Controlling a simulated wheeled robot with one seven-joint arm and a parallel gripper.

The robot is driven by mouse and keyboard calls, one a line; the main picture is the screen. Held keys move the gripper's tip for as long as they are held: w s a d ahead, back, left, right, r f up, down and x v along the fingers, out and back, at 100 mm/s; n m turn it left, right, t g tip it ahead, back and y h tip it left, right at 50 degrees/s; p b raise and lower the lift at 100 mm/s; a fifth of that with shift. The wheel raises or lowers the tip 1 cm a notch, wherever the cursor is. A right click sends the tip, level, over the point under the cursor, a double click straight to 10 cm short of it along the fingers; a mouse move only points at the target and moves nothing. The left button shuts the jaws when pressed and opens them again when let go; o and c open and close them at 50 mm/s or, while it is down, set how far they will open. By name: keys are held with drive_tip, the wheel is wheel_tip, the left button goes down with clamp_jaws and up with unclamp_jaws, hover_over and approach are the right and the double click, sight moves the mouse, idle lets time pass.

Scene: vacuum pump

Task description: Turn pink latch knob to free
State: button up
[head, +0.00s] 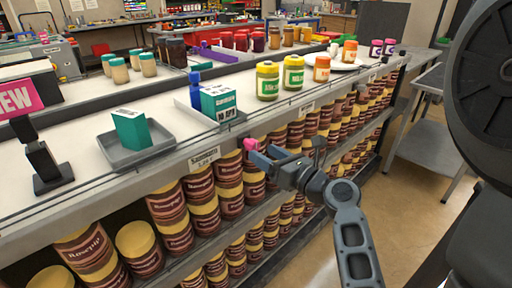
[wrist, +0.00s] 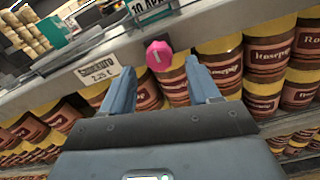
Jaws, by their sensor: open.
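The pink latch knob (head: 250,144) sits on the front edge of the shelf counter, just right of a price label. In the wrist view the knob (wrist: 159,54) is a faceted pink disc with a small pale mark on its face. My gripper (head: 283,153) is open in front of the shelf, close to the knob. In the wrist view its two blue-grey fingers (wrist: 161,80) stand apart, with the knob showing between and slightly beyond their tips. I see no contact between fingers and knob. How the latch sits behind the knob is hidden.
Brown and yellow jars (head: 168,203) fill the shelves below the counter (head: 75,200). A grey tray (head: 138,148) with a green box, a teal box (head: 219,102) and yellow-lidded jars (head: 267,80) stand on top. The floor (head: 410,200) at right is open.

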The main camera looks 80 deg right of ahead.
sight(256, 149)
drive_tip(key=shift+x, duration=2.25)
drive_tip(key=c, duration=1)
